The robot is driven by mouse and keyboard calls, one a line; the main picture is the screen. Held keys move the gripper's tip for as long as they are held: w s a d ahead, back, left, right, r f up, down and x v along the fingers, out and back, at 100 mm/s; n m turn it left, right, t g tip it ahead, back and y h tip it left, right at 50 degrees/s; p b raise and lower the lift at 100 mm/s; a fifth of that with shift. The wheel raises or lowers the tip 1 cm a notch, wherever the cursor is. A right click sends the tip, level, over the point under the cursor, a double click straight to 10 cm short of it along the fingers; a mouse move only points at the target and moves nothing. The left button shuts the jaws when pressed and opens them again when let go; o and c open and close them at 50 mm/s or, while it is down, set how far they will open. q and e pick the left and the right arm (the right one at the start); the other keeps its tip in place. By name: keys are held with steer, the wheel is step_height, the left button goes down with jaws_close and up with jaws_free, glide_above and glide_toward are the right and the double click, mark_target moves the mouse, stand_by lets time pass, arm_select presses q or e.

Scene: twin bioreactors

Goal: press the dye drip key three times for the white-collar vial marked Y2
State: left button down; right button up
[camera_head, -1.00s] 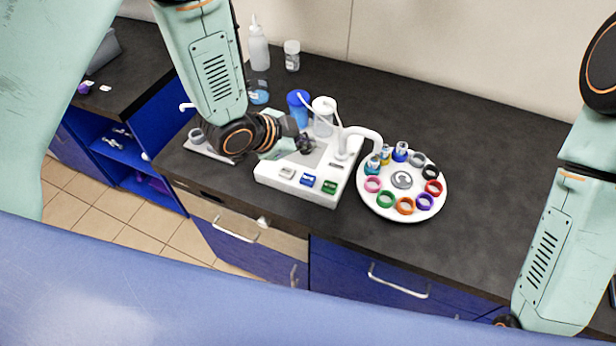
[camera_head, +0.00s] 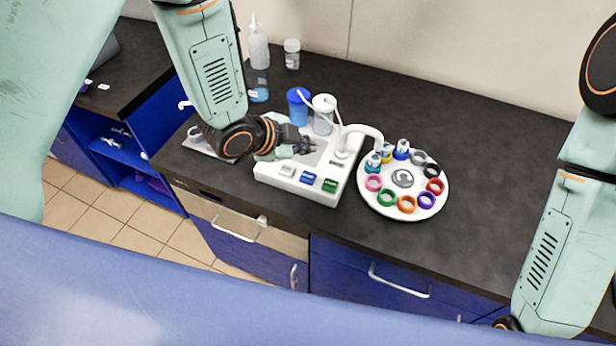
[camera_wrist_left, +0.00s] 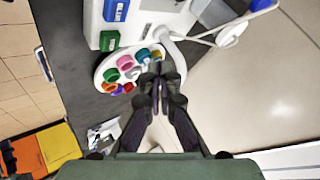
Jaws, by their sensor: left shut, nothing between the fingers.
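The white dye station (camera_head: 335,163) stands on the dark bench with a white key (camera_head: 287,171), a blue key (camera_head: 308,177) and a green key (camera_head: 329,185) along its front. The blue key (camera_wrist_left: 115,10) and green key (camera_wrist_left: 109,41) also show in the left wrist view. The round white carousel (camera_head: 403,180) beside it holds coloured rings and a few small vials (camera_head: 402,150) near the spout. I cannot read Y2 or make out a white collar. My left gripper (camera_head: 308,146) is shut and empty, above the station behind the keys. My right gripper is out of view.
A blue container (camera_head: 298,106) and a clear white-topped container (camera_head: 323,115) stand at the station's back. A squeeze bottle (camera_head: 258,47), a jar (camera_head: 292,54) and a blue-filled beaker (camera_head: 258,90) are farther back. The bench right of the carousel is clear.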

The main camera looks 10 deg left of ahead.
mark_target(305, 178)
arm_select(q)
step_height(305, 178, down, 7)
steer(key=b, duration=0.5)
steer(key=shift+r, duration=0.15)
steer(key=shift+f, duration=0.4)
stand_by(0.7)
steer(key=shift+f+b, duration=0.4)
steer(key=shift+b, duration=0.1)
steer(key=shift+f+b, duration=0.3)
steer(key=shift+f, duration=0.15)
stand_by(0.6)
steer(key=shift+r, duration=0.1)
steer(key=shift+r+p, duration=0.75)
steer(key=shift+r, duration=0.05)
steer(key=shift+r, duration=0.1)
